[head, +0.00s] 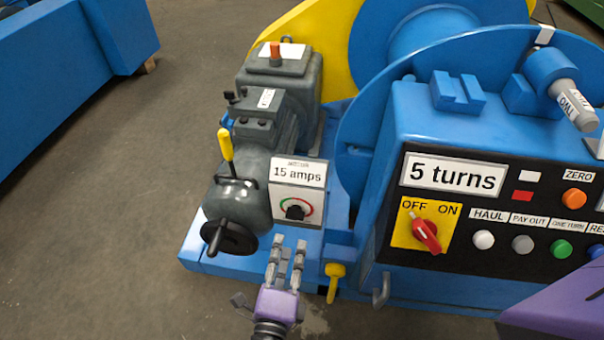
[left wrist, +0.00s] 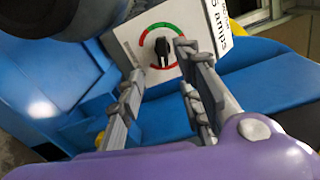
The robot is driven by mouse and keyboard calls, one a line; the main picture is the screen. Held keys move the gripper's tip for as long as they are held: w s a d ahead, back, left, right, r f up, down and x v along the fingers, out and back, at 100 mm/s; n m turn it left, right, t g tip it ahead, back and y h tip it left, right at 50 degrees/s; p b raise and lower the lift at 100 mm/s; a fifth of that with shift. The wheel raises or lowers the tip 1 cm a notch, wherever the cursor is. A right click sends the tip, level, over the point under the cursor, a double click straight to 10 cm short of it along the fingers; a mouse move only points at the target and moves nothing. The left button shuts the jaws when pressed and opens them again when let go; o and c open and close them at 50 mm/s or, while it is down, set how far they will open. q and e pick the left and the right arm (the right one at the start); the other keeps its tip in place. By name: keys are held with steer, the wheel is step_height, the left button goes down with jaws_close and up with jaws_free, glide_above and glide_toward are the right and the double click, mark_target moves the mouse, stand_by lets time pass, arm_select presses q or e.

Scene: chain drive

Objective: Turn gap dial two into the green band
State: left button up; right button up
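A small panel (head: 297,176) reading "15 amps" carries a black dial knob (head: 296,211) with a red and green ring around it. I see no "gap dial two" label; this is the only banded dial in view. The knob (left wrist: 162,58) also shows in the left wrist view, beyond and between my fingers. My right gripper is not in view.
A grey motor housing with a black handwheel (head: 229,237) and a yellow-handled lever (head: 226,145) stands left of the panel. A control box with a red OFF/ON switch (head: 427,233) is at right. A yellow hook-like part (head: 334,276) sits close right of my left gripper. Open floor lies left.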

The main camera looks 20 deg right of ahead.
mark_target(294, 219)
arm_select(q)
steer(key=shift+m, duration=0.6)
steer(key=b+x, duration=0.2)
steer(key=x, duration=0.6)
steer(key=shift+w+d, duration=0.1)
steer(key=shift+w, duration=0.05)
steer(key=shift+w+d+r, duration=0.1)
steer(key=shift+w+d, duration=0.25)
steer(key=shift+w, duration=0.2)
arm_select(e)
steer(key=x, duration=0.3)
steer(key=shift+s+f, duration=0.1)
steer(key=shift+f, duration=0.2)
arm_select(q)
jaws_close()
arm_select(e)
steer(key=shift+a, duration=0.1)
